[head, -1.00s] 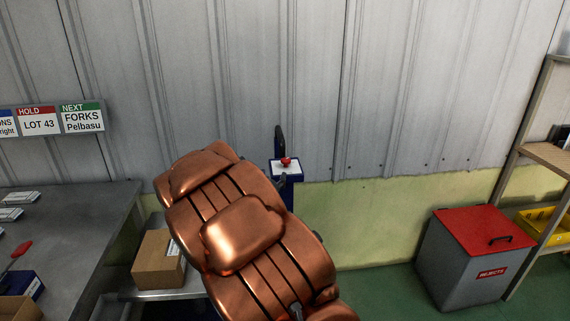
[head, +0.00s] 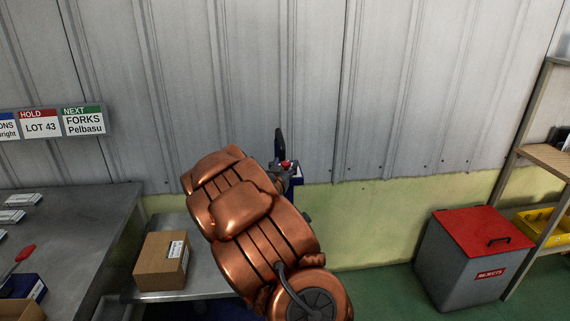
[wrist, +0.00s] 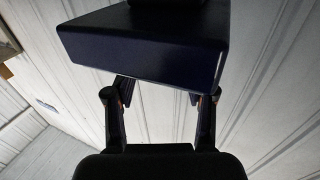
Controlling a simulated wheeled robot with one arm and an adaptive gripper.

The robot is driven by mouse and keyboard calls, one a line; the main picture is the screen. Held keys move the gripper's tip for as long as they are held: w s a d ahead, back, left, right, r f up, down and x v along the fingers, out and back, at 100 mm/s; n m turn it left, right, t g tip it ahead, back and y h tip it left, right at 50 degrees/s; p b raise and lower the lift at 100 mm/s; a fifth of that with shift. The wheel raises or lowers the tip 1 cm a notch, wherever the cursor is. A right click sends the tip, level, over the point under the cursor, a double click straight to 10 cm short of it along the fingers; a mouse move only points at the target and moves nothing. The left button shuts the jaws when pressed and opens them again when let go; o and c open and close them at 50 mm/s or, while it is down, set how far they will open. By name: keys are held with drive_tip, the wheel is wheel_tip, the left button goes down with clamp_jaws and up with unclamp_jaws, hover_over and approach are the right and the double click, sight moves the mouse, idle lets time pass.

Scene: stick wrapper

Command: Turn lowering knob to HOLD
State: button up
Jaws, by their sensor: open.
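A small red knob (head: 287,163) shows on top of a narrow dark blue unit (head: 297,175) by the wall, with a black upright part (head: 278,142) behind it. My copper-coloured arm covers most of the unit in the head view, and grey gripper parts overlap its top. In the wrist view, my gripper (wrist: 162,92) is open, its two dark fingers apart with nothing held between them.
A cardboard box (head: 162,259) sits on a low metal shelf left of my arm. A grey worktop (head: 75,230) is at the left. A grey bin with a red lid (head: 480,236) stands right, beside a shelf rack (head: 545,153). The wall sign (head: 40,125) reads HOLD LOT 43.

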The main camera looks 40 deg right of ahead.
drive_tip(key=shift+w+d, duration=0.1)
clamp_jaws()
idle(0.5)
